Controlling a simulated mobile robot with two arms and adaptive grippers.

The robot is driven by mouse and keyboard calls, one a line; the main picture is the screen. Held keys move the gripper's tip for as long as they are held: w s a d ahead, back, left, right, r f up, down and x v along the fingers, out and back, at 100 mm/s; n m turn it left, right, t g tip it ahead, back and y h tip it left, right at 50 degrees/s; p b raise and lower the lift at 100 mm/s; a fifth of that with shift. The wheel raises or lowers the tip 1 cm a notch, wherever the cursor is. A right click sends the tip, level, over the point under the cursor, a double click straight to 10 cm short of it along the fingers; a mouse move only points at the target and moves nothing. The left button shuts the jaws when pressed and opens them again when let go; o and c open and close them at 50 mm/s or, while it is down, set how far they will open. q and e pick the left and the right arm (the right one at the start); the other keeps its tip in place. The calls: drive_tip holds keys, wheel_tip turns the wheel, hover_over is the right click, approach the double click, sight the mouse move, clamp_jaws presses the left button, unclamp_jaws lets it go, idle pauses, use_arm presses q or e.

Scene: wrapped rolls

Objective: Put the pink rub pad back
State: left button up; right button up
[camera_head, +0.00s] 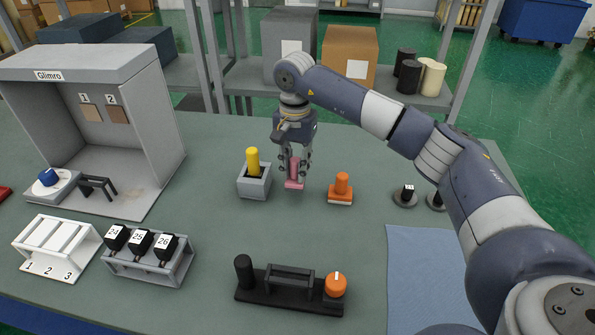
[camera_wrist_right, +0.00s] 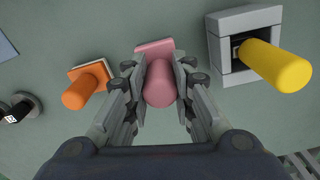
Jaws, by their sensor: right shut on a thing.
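The pink rub pad (camera_head: 294,183) has a rounded handle on a flat base. It is between the fingers of my right gripper (camera_head: 295,165), which is shut on its handle. The pad is upright, just right of the grey holder with the yellow handle; whether its base touches the table I cannot tell. In the right wrist view the pink pad (camera_wrist_right: 160,82) sits between the two fingers of my right gripper (camera_wrist_right: 160,92). My left gripper is not in view.
A grey block holder (camera_head: 254,186) with a yellow handle (camera_head: 253,162) stands left of the pad. An orange rub pad (camera_head: 341,187) stands to the right. A black stand (camera_head: 285,298) with an orange knob is in front. A grey booth (camera_head: 150,130) is at left.

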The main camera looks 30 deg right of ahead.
drive_tip(key=shift+w+d, duration=0.1)
drive_tip(key=shift+d, duration=0.2)
drive_tip(key=shift+f, duration=0.2)
wheel_tip(320, 180, down, 3)
drive_tip(key=shift+r+p, duration=0.1)
drive_tip(key=shift+p, duration=0.5)
drive_tip(key=shift+f, duration=0.35)
drive_tip(key=o, duration=0.9)
drive_tip(key=shift+o, duration=0.2)
drive_tip(key=shift+r, duration=0.2)
wheel_tip(320, 180, up, 12)
drive_tip(key=shift+b, duration=1.15)
drive_tip(key=shift+f, duration=0.1)
